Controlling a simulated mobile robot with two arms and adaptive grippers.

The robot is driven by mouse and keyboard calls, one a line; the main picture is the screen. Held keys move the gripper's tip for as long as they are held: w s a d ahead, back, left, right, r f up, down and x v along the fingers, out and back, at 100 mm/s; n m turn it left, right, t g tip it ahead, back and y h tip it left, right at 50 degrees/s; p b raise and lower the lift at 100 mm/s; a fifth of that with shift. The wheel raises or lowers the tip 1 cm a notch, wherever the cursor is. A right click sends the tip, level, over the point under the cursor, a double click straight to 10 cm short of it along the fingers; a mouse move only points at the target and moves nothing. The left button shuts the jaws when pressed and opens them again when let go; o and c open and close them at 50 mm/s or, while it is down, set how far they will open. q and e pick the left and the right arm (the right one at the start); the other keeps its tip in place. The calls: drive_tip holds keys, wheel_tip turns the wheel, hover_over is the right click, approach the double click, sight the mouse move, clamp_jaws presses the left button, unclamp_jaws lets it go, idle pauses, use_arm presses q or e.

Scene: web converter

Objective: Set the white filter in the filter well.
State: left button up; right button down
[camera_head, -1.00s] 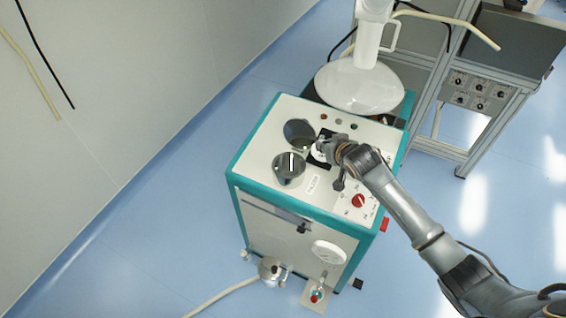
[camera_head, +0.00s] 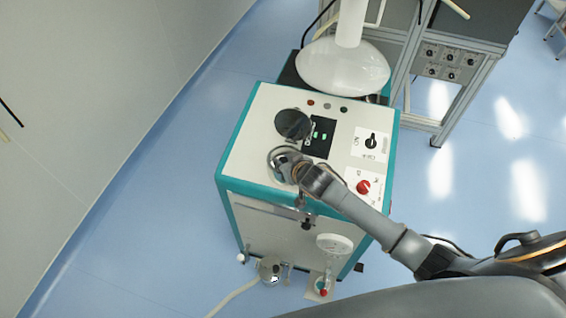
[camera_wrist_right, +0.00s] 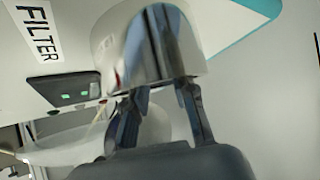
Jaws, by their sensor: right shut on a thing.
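The filter well is at the left front of the machine's top panel. Whether the filter touches the well cannot be told. My left gripper is not in view.
A dark round disc (camera_head: 292,124) stands just behind the well. A black display (camera_head: 320,137) with green lights, a black knob (camera_head: 371,142) and a red knob (camera_head: 363,187) are to the right. A large white vessel (camera_head: 343,68) stands behind the panel.

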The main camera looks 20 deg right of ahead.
drive_tip(key=shift+w+d+f, duration=0.1)
drive_tip(key=shift+d+f, duration=0.15)
drive_tip(key=shift+d, duration=0.15)
drive_tip(key=c, duration=1.5)
unclamp_jaws()
drive_tip(key=shift+s+r, duration=0.1)
drive_tip(key=shift+s, duration=0.1)
drive_tip(key=shift+o, duration=0.6)
drive_tip(key=shift+a+r, duration=0.15)
drive_tip(key=shift+w, duration=0.1)
drive_tip(key=shift+s+r, duration=0.2)
drive_tip(key=shift+s, duration=0.2)
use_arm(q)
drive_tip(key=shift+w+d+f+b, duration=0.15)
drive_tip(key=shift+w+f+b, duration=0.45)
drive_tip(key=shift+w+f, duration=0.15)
use_arm(e)
drive_tip(key=v, duration=1.1)
drive_tip(key=shift+s, duration=0.1)
